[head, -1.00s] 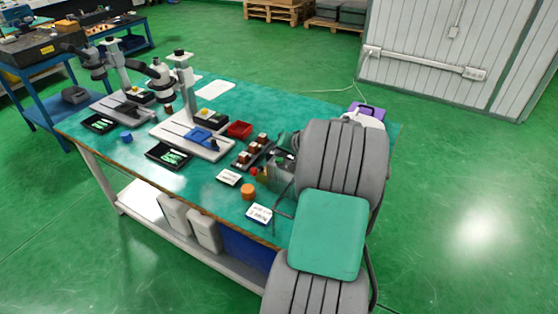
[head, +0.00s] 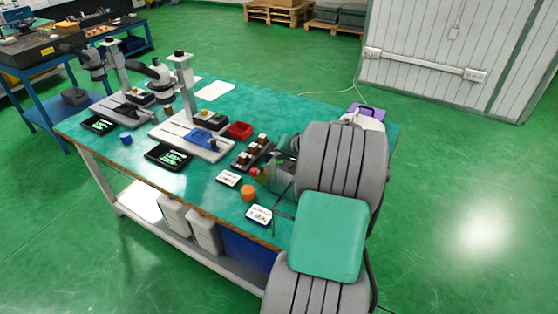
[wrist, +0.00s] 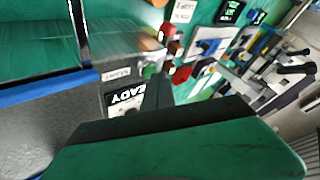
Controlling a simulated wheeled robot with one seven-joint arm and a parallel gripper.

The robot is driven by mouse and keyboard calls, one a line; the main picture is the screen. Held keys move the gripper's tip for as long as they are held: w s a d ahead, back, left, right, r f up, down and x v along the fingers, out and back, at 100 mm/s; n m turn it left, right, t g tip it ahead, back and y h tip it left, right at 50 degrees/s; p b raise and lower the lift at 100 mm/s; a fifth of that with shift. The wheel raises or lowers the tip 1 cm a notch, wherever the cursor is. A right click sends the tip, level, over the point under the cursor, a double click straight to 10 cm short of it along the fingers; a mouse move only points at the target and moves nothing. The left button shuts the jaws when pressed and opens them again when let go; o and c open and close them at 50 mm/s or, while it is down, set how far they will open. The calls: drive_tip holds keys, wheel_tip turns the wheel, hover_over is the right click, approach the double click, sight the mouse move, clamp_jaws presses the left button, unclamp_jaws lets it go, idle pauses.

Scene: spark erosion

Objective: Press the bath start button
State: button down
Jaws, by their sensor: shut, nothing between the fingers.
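In the wrist view a grey box with a blue rim, which looks like the bath (wrist: 50,118), fills the left side. Its front carries a small white label (wrist: 117,74), a black display reading READY (wrist: 125,97) and a green button (wrist: 149,71). My gripper (wrist: 157,86) shows as dark, shut fingers just below the green button in the picture. I cannot tell whether the tips touch it. In the head view my grey and green arm covers most of the bath and the gripper.
The green-topped bench (head: 215,205) holds an orange cylinder (head: 248,193), white cards (head: 259,215), a red tray (head: 239,130) and two microscope stands (head: 184,90). A purple item (head: 367,110) lies behind my arm. The floor at right is clear.

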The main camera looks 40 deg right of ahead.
sight(281, 162)
drive_tip(key=shift+f, duration=0.2)
drive_tip(key=shift+r, duration=0.1)
drive_tip(key=shift+r+p, duration=0.5)
drive_tip(key=shift+r, duration=0.35)
drive_tip(key=shift+r+p, duration=1.5)
drive_tip(key=shift+r, duration=1)
